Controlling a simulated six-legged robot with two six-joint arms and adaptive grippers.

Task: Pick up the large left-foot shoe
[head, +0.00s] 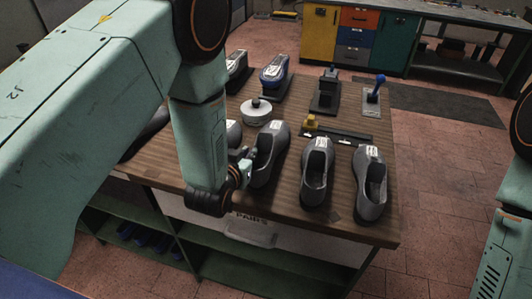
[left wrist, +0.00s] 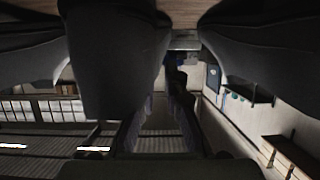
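Several grey shoes stand on a wooden bench. One shoe (head: 281,140) is beside my left gripper, another (head: 317,173) stands to its right, and a third (head: 370,185) is at the right end. Part of one more shoe (head: 233,133) shows behind my left arm. I cannot tell which is the large left-foot one. My left gripper (head: 246,162) is low at the near-left side of the first shoe; contact is unclear. In the left wrist view a dark shoe (left wrist: 113,55) hangs close over the fingers (left wrist: 163,108), which appear apart with a gap between them. My right gripper is out of view.
Behind the shoes are a round grey-white device (head: 257,112), a black bar with a yellow block (head: 311,122), a blue-handled lever (head: 376,88) and a blue-topped shoe (head: 275,72).

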